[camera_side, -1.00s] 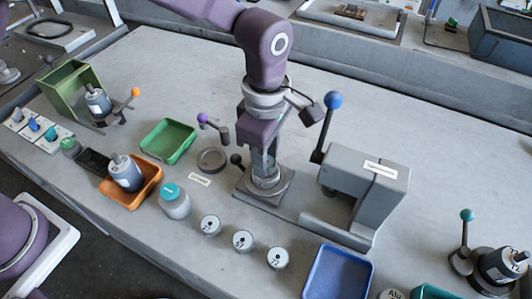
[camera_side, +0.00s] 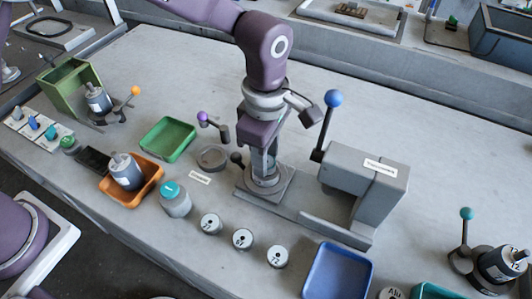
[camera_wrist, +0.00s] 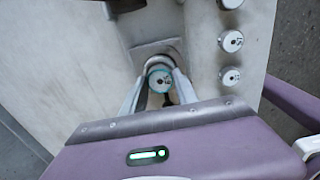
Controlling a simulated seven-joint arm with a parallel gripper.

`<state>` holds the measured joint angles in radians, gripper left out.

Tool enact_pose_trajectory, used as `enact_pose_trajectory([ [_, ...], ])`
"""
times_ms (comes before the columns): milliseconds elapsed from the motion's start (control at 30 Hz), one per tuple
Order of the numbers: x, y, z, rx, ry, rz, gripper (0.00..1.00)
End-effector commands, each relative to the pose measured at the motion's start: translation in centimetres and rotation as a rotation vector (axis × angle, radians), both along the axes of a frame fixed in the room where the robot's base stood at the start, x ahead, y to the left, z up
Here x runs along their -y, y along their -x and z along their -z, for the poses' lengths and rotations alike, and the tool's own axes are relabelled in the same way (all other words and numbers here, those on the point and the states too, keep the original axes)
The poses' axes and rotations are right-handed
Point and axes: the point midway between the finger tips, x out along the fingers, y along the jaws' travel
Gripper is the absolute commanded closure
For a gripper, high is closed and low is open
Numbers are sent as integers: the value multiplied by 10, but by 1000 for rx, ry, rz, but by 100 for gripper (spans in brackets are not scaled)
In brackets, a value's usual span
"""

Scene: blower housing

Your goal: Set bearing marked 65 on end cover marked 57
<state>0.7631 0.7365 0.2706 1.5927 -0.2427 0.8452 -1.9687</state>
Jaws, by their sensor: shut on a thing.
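My gripper (camera_side: 266,168) points down over the round seat (camera_side: 264,184) of the grey press-like fixture. In the wrist view my gripper (camera_wrist: 158,88) is shut on a round part (camera_wrist: 160,80) with a pale face and a teal rim. Its marking is too small to read. It is at the seat, but whether it touches cannot be told. Three pale marked discs stand in a row in front of the fixture: a left disc (camera_side: 210,224), a middle disc (camera_side: 242,239) and a right disc (camera_side: 277,257). The right one looks marked 72; the middle one looks like 57.
The fixture's grey block (camera_side: 362,180) with a blue-knobbed lever (camera_side: 328,125) stands right of my gripper. A blue tray (camera_side: 338,271), green tray (camera_side: 168,140), orange tray (camera_side: 148,187), teal-capped jar (camera_side: 175,200) and flat grey ring (camera_side: 212,158) stand around.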

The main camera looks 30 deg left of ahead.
Motion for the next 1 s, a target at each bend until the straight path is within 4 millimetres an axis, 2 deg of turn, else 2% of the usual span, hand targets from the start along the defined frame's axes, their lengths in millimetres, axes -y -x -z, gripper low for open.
enact_pose_trajectory([
  [833, 0, 0, 11, 0, 0, 0, 100],
  [867, 0, 0, 11, 0, 1, 0, 59],
  [967, 0, 0, 11, 0, 0, 0, 39],
  [1000, 0, 0, 11, 0, 0, 0, 39],
])
